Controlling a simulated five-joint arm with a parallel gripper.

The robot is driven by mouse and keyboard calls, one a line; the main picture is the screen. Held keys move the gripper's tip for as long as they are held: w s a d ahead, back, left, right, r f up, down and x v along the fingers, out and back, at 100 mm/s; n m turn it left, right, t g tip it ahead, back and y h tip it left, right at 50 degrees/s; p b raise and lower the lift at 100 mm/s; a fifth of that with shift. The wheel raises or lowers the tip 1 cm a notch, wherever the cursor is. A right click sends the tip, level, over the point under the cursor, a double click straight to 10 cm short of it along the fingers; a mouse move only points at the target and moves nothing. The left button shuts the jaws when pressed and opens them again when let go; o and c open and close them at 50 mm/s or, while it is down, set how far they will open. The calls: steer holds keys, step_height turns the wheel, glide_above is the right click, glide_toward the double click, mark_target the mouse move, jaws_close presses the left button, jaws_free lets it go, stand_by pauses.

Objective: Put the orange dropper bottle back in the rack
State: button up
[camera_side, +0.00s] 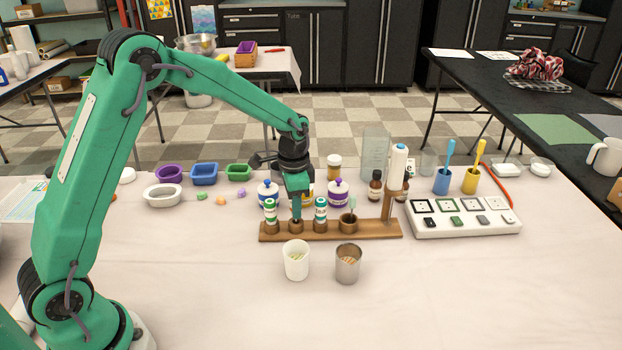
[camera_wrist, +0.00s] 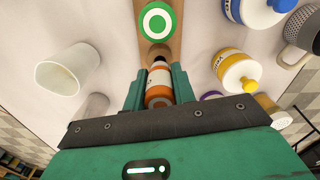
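The orange dropper bottle (camera_wrist: 158,88) sits between my gripper's fingers in the wrist view, and both fingers look to be against its sides. In the side view my gripper (camera_side: 296,212) points down at the wooden rack (camera_side: 374,227), between a green-banded bottle (camera_side: 270,214) and a teal-banded bottle (camera_side: 320,213) standing in it. There my gripper hides the orange bottle. How deep the bottle sits in the rack cannot be told. A green-and-white round cap (camera_wrist: 157,22) shows on the rack ahead of the orange bottle.
A white cup (camera_side: 296,260) and a metal cup (camera_side: 348,263) stand in front of the rack. White pots with blue (camera_side: 268,193) and purple (camera_side: 338,192) lids stand close behind. A tall post (camera_side: 391,200) rises at the rack's right end.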

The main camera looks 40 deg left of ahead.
steer(key=shift+f, duration=1)
steer(key=o, duration=0.6)
steer(key=shift+o, duration=0.5)
steer(key=o, duration=0.3)
steer(key=shift+r, duration=0.1)
steer(key=shift+r, duration=3.9)
